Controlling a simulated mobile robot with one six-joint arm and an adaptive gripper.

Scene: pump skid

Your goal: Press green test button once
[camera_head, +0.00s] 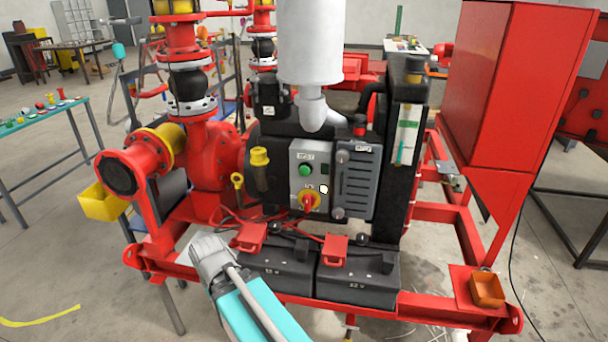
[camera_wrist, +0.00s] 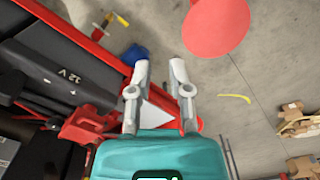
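The green test button (camera_head: 306,170) sits on the upper part of a grey control box (camera_head: 312,158) on the front of the pump skid, under a small label. A red and yellow rotary switch (camera_head: 309,201) is below it on the same box. My gripper (camera_wrist: 159,63) shows in the wrist view with its two grey fingers apart and nothing between them. In the head view, my arm reaches up from the bottom, and its grey end is left of and below the button, clear of it. The button is not visible in the wrist view.
Two black batteries (camera_head: 275,268) with red clamps (camera_head: 251,236) sit below the control box. A red pipe flange (camera_head: 118,176) stands left. A grey slotted panel (camera_head: 358,182) adjoins the box. The space before the box looks open.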

